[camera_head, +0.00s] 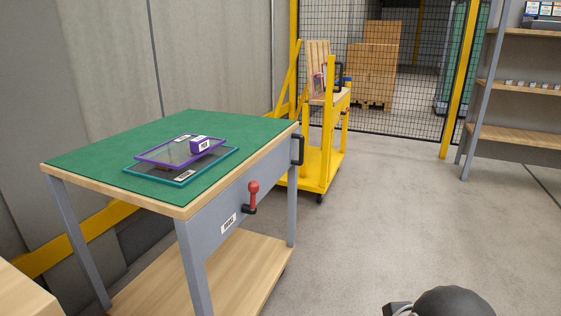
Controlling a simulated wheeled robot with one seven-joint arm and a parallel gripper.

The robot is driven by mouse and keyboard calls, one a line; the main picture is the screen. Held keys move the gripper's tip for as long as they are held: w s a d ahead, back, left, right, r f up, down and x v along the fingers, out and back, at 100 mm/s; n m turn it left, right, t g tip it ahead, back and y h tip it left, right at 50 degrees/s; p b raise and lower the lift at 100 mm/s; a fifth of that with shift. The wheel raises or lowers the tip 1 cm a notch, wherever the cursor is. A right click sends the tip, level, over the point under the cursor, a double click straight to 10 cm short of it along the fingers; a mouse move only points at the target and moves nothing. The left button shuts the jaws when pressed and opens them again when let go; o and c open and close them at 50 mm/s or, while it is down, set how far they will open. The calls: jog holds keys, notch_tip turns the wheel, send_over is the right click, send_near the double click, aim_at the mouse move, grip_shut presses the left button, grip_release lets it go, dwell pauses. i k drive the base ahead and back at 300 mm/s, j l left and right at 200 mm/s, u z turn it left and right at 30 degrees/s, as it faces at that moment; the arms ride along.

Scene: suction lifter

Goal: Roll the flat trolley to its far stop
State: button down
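A green-topped table (100,150) with grey legs stands at the left. It has a black handle (298,150) at its right corner and a red-knobbed lever (252,195) on its front panel. Behind it stands a yellow wheeled frame (322,174) with a low flat deck, a caster and upright posts. I cannot tell for certain which of the two is the flat trolley. No stop can be made out. A dark rounded part, likely of my arm, shows at the bottom right; no gripper fingers are in view.
On the table lie a teal-framed panel (132,173), a purple-framed panel (150,156) and a small purple box (207,146). Shelves (518,136) stand right, a mesh fence (390,125) behind. A wall closes the left. The floor (400,220) between is clear.

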aim_at(215, 266)
jog(key=i+l, duration=0.25)
jog(key=i, duration=0.2)
jog(key=i+l+z, duration=0.1)
jog(key=i, duration=0.35)
jog(key=l, duration=0.1)
